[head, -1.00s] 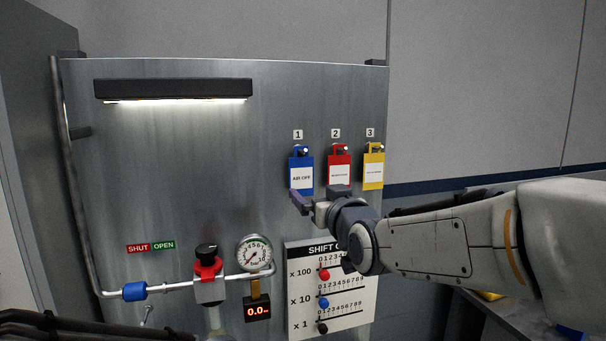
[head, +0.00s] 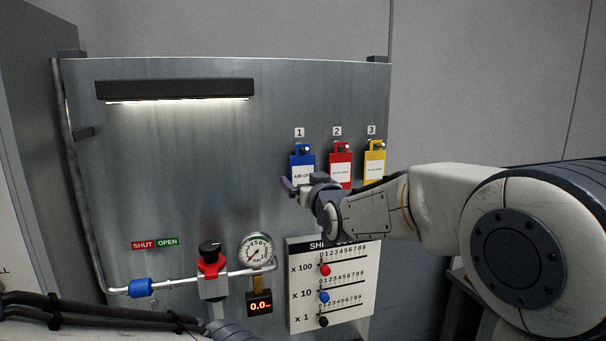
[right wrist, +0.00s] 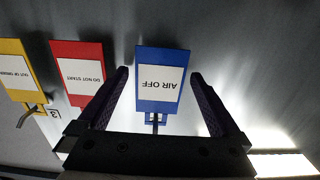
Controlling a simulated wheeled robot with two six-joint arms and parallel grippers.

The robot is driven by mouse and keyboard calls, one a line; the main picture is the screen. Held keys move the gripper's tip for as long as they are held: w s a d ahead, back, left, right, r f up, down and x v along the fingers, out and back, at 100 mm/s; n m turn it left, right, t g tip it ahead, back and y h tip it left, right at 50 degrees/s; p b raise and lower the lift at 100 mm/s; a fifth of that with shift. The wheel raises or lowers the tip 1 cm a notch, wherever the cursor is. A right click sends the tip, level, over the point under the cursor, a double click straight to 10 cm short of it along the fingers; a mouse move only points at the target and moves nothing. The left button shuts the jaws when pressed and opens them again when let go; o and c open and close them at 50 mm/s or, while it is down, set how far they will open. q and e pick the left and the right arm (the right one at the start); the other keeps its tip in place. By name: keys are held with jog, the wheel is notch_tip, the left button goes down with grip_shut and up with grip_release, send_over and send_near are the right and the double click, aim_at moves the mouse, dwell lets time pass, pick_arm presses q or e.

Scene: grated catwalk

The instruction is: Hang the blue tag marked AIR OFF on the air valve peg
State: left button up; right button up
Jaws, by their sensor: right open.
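The blue tag marked AIR OFF (head: 302,158) hangs on the hook under number 1 on the metal panel. In the right wrist view the blue tag (right wrist: 165,60) appears upside down, between my two fingers. My right gripper (head: 296,184) is open at the tag's lower part, one finger on each side. I cannot tell whether the fingers touch it. A small peg (head: 153,301) sticks out below the blue pipe fitting at the lower left and may be the air valve peg. My left arm enters at the bottom left; its gripper is out of view.
A red tag (head: 340,165) and a yellow tag (head: 375,163) hang close to the right. Below are the air valve (head: 211,262), a gauge (head: 257,251), a digital display (head: 260,304) and the shift counter board (head: 330,285). The panel's middle left is clear.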

jog(key=c, duration=1.1)
jog(key=shift+o, duration=0.2)
jog(key=shift+r, duration=0.35)
jog(key=shift+s+d+b, duration=0.15)
jog(key=shift+s+b, duration=0.25)
jog(key=shift+s+d, duration=0.1)
jog(key=shift+s, duration=0.25)
jog(key=shift+s+d+r+b, duration=0.15)
jog(key=shift+s+r+b, duration=0.05)
jog(key=shift+s+b, duration=0.25)
jog(key=shift+s+d+r, duration=0.2)
jog(key=shift+s+r, duration=0.1)
jog(key=shift+s, duration=0.3)
